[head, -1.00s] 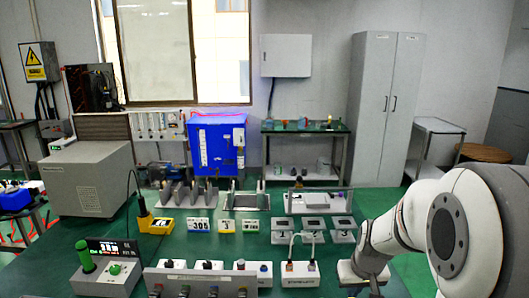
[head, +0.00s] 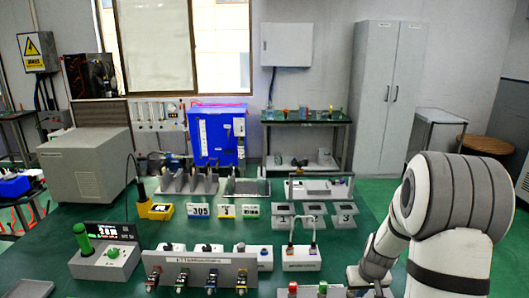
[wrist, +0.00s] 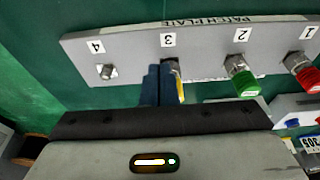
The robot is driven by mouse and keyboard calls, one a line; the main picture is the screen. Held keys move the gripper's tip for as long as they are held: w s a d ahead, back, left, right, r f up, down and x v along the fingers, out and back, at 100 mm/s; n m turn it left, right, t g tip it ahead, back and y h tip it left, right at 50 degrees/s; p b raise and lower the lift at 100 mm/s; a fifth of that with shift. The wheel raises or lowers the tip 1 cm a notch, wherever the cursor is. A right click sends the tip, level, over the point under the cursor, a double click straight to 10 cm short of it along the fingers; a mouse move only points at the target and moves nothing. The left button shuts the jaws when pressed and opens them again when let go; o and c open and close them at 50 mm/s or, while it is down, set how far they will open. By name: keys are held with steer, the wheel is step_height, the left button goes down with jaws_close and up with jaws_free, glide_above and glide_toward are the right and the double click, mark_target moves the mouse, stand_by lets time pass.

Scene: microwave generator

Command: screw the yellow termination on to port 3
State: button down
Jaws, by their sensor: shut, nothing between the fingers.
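The grey patch plate (wrist: 200,48) crosses the top of the wrist view, with ports labelled 4, 3, 2 and 1 from left to right. My gripper (wrist: 158,72) is shut and empty, its blue fingers in front of port 3. A sliver of the yellow termination (wrist: 178,84) shows at port 3, just right of the fingers. The fingers hide most of it, so I cannot tell how it is seated. Port 4 (wrist: 106,71) is a bare connector. In the head view the gripper's fingers are not clear.
A green termination (wrist: 244,80) is on port 2 and a red one (wrist: 305,75) on port 1. In the head view a grey panel with several coloured connectors (head: 200,261) stands left of my arm. A white box with cables (head: 298,261) is behind.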

mark_target(352, 295)
steer(key=shift+s+b+x, duration=0.2)
steer(key=shift+b+x, duration=0.35)
steer(key=shift+x, duration=0.35)
steer(key=shift+w+a, duration=0.1)
steer(key=shift+w, duration=0.1)
steer(key=shift+a+b, duration=0.55)
steer(key=shift+b, duration=0.2)
steer(key=shift+a+b, duration=0.35)
steer(key=shift+a, duration=0.05)
stand_by(0.3)
steer(key=shift+s+a, duration=0.1)
steer(key=shift+s, duration=0.15)
steer(key=w+p+v, duration=0.1)
steer(key=p+v, duration=0.2)
steer(key=v, duration=0.3)
stand_by(0.4)
